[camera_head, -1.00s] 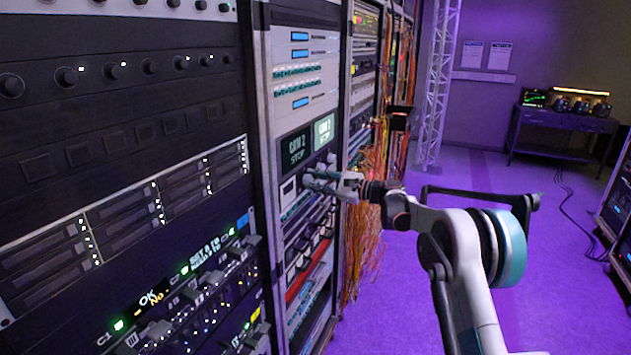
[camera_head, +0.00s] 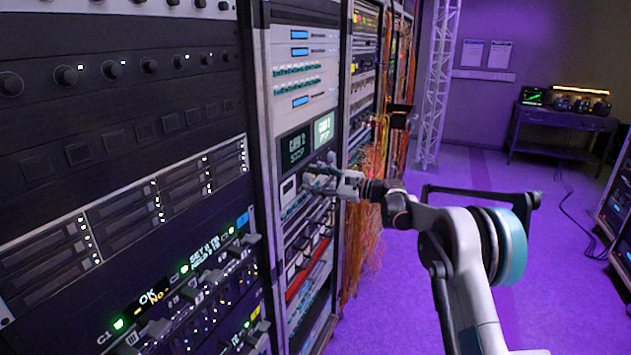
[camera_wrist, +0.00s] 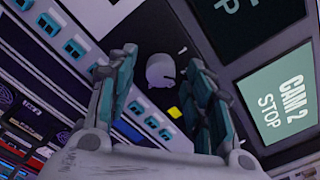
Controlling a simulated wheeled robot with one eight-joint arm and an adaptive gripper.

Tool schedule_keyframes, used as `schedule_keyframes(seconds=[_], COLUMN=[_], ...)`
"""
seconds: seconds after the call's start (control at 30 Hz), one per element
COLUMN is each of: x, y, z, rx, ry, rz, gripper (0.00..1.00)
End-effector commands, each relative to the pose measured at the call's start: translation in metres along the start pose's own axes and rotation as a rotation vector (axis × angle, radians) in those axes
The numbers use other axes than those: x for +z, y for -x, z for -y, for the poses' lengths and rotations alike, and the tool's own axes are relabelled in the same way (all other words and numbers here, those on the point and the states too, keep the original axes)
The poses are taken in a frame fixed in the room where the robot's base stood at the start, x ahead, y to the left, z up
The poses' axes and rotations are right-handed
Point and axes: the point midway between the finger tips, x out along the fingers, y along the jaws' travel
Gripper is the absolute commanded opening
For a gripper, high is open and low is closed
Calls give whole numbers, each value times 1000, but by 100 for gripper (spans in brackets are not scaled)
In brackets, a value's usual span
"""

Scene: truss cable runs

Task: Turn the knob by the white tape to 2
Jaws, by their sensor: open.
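A round grey knob (camera_wrist: 160,70) sits on a dark panel in the wrist view, between my two fingers. A yellow square mark lies below it and a small white mark lies at its upper right. My gripper (camera_wrist: 162,57) is open, with one teal-padded finger on each side of the knob; I cannot tell whether either finger touches it. In the head view my gripper (camera_head: 318,179) is at the rack face, below the screens, and hides the knob. I cannot clearly make out white tape or the number 2 beside the knob.
A lit screen reading CAM 2 STOP (camera_wrist: 278,96) is right of my fingers in the wrist view. Switches with teal caps (camera_wrist: 150,122) lie below. A rack post (camera_head: 262,170) stands left of my gripper, and orange cables (camera_head: 365,230) hang to its right.

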Motion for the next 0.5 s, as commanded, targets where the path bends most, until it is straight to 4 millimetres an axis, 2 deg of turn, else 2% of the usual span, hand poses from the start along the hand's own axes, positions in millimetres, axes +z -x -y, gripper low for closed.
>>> schedule_keyframes(seconds=[0.17, 0.5], x=[0, -1], y=[23, 90], z=[1, 1], rx=[-3, -2], ry=[0, 0], rz=[-2, -2], gripper=[47, 47])
